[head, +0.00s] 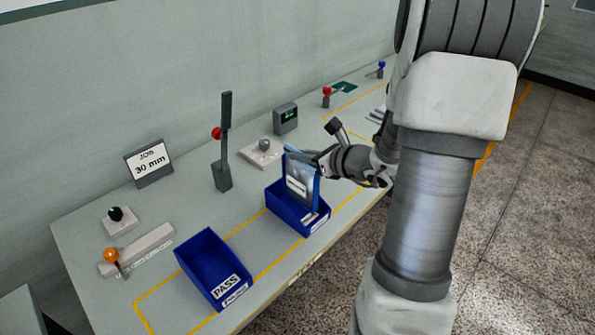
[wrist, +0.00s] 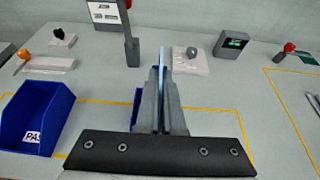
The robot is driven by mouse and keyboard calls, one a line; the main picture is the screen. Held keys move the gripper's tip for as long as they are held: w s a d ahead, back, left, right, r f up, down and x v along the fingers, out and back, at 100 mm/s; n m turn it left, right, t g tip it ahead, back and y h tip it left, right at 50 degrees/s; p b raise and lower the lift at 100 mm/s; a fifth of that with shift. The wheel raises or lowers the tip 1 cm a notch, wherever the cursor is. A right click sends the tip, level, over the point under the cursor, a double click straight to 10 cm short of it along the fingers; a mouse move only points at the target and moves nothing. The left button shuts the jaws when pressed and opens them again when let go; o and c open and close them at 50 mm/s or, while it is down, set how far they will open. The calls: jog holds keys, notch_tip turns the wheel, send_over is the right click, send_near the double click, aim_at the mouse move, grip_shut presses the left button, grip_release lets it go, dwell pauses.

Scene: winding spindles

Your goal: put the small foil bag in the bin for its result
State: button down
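The small foil bag (head: 301,181), silver with blue edges and a white label, hangs upright from my gripper (head: 325,160). In the wrist view the bag (wrist: 162,58) shows edge-on as a thin pale-blue strip between the fingers (wrist: 161,88), which are shut on it. The bag is at a blue bin (head: 281,214) in the middle of the bench; I cannot tell whether its lower edge is inside or just above. That bin's label is mostly hidden. A second blue bin (head: 197,262), labelled PASS, is to the left, empty; it also shows in the wrist view (wrist: 58,110).
A dark upright post (head: 224,150) with a red knob stands behind the bins. A sign reading "JOB 30 mm" (head: 150,162), a small display box (head: 285,119) and a white block with a grey knob (head: 262,152) are along the back. Bench between the bins is clear.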

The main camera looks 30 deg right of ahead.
aim_at(298, 168)
jog(key=shift+w+a+f, duration=0.1)
jog(key=shift+w+f, duration=0.15)
jog(key=shift+w, duration=0.2)
jog(key=shift+w+f, duration=0.1)
jog(key=shift+f, duration=0.1)
jog(key=shift+f+b, duration=0.35)
jog(key=shift+f, duration=1.45)
jog(key=shift+f, duration=0.2)
jog(key=c, duration=1.1)
grip_release()
jog(key=shift+o, duration=0.2)
jog(key=shift+r, duration=0.15)
